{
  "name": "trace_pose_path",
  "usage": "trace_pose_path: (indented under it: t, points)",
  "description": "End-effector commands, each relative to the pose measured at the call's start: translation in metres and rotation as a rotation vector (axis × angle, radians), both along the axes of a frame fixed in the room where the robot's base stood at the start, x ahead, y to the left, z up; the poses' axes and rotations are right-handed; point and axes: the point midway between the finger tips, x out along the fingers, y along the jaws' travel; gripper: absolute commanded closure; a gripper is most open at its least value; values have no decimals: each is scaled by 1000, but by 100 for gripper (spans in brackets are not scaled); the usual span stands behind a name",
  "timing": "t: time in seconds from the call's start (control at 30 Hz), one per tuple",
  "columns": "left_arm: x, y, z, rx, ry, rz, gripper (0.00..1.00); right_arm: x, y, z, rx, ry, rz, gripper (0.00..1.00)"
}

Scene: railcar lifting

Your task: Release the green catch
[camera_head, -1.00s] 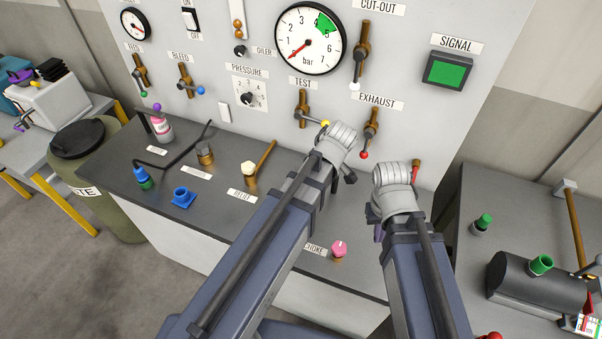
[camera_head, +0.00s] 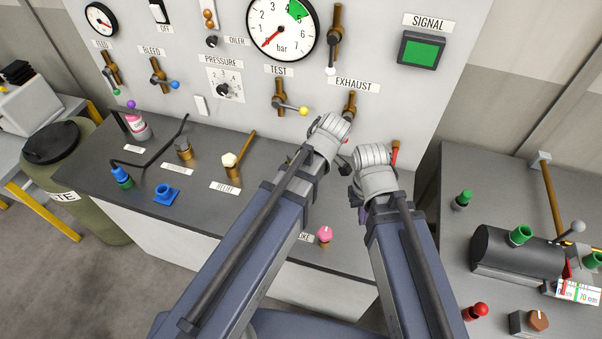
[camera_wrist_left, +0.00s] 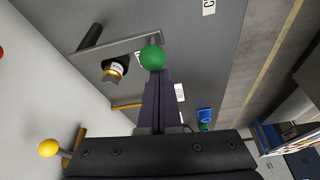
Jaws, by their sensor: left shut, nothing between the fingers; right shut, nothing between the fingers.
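A green ball knob (camera_wrist_left: 152,57) shows in the left wrist view at the end of a flat grey bar (camera_wrist_left: 115,52), beside a brass fitting (camera_wrist_left: 115,70). I take it for the green catch; in the head view the arms hide it. My left gripper (camera_wrist_left: 157,92) is shut and empty, its fingertips close to the ball; I cannot tell whether they touch. In the head view its wrist (camera_head: 328,133) is in front of the panel below the exhaust valve. My right gripper (camera_head: 372,165) is shut and empty beside it, its fingertips mostly hidden behind its wrist.
The panel (camera_head: 385,110) rises behind, with the yellow-tipped test valve (camera_head: 303,111) left of the grippers. The dark bench (camera_head: 270,195) holds a relief valve (camera_head: 232,165) and a pink knob (camera_head: 324,234). A side table with a black cylinder (camera_head: 510,252) stands at right.

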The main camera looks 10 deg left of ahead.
Motion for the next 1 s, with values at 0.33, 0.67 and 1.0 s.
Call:
trace_pose_path:
  t: [0.33, 0.67, 1.0]
  points:
    - [0, 3, 1, -2, 0, 0, 100, 0, 0, 1, 0, 0, 0, 100]
    - [-4, 41, 11, -1, 0, -1, 100, 0, 0, 11, 0, 0, -2, 100]
    - [1, 16, 70, -1, 0, -8, 100, 0, 0, 70, 2, -1, -11, 100]
